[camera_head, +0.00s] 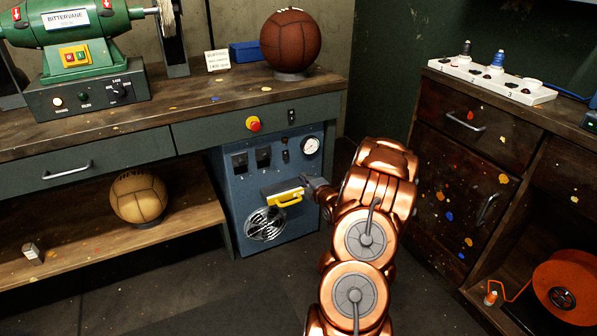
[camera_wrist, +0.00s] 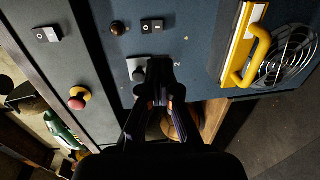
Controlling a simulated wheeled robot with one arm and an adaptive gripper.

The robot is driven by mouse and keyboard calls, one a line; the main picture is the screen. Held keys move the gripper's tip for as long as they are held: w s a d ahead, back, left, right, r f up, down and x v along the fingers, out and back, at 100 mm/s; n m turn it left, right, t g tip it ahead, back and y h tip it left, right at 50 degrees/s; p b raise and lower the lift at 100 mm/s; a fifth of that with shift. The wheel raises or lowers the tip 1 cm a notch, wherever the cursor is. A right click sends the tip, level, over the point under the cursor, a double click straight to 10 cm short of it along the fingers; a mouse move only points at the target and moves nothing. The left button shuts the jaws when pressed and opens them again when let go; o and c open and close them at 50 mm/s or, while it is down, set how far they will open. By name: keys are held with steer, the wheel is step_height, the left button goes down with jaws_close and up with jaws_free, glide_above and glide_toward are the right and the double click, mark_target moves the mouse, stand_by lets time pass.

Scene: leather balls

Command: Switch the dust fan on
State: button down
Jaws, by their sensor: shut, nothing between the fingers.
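A blue-grey unit (camera_head: 296,215) with a round fan grille (camera_head: 265,224) stands under the bench; the grille also shows in the wrist view (camera_wrist: 287,58). Its face carries a rocker switch marked O and I (camera_wrist: 152,27), a dark round lamp (camera_wrist: 118,28) and a grey-and-black fitting (camera_wrist: 137,68) near a "2" mark. I cannot tell which control works the fan. My gripper (camera_wrist: 160,68) is shut and empty in front of the panel, partly covering that fitting; contact is unclear. In the head view my gripper (camera_head: 305,182) is beside the yellow handle.
A red-yellow button (camera_head: 253,124) and another switch (camera_head: 291,117) are on the bench front. The yellow handle (camera_head: 290,198) juts from the unit. A ball (camera_head: 138,196) sits on the lower shelf, another (camera_head: 290,42) on the bench. A wooden cabinet (camera_head: 470,170) stands right.

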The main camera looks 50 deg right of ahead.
steer(key=b+x, duration=0.2)
steer(key=x, duration=1.1)
steer(key=shift+b, duration=0.4)
steer(key=shift+w+f, duration=0.1)
steer(key=shift+w+d+f, duration=0.1)
steer(key=shift+w, duration=0.05)
steer(key=shift+t, duration=0.3)
steer(key=p, duration=0.2)
glide_toward(286, 159)
steer(key=s+a+f, duration=0.2)
steer(key=s, duration=0.3)
steer(key=shift+s+f, duration=0.2)
steer(key=shift+s, duration=0.2)
